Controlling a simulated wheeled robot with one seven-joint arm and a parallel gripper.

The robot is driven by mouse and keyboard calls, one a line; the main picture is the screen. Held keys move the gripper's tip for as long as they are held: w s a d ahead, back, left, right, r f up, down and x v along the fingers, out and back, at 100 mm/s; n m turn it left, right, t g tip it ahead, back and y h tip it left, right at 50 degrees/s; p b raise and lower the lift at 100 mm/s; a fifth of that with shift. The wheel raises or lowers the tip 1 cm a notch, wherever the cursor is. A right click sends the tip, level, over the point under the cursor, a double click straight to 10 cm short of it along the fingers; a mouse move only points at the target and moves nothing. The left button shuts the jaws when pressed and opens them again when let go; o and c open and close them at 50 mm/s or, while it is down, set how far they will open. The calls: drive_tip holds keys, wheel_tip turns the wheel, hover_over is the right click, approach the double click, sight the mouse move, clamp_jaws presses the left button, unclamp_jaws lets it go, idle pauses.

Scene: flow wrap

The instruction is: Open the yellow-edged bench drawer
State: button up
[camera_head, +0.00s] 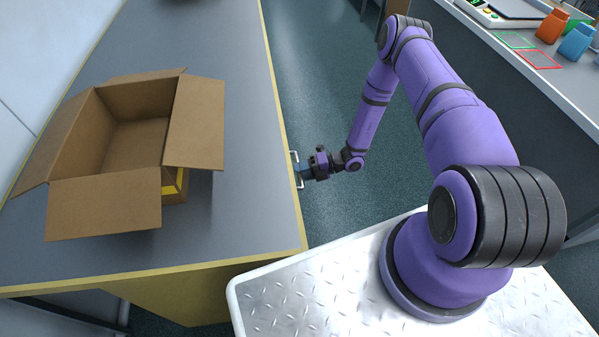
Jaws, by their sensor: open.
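The yellow-edged bench (240,200) has a grey top and stands on the left. A pale drawer handle (294,170) sticks out from its right side, below the top's edge. The drawer front itself is hidden under the bench edge, so I cannot tell how far it stands out. My gripper (302,170) is at the handle, pointing left toward the bench, with its jaws open. The fingers are small here, and I cannot tell whether they touch the handle or sit around it.
An open, empty-looking cardboard box (105,205) stands on the bench with its flaps spread. Green floor (325,80) runs between the bench and a right-hand counter (560,90) that carries orange and blue bottles, a scale and marked squares. My white base is close to the bench's near corner.

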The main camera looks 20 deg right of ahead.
drive_tip(key=shift+a+f, duration=0.1)
drive_tip(key=shift+a, duration=0.4)
clamp_jaws()
drive_tip(key=f+v, duration=0.3)
drive_tip(key=v, duration=1.4)
drive_tip(key=d+f+v, duration=0.1)
drive_tip(key=f+v, duration=0.3)
drive_tip(key=v, duration=1.3)
drive_tip(key=shift+s+d, duration=0.2)
drive_tip(key=shift+d, duration=0.35)
drive_tip(key=shift+r, duration=0.1)
unclamp_jaws()
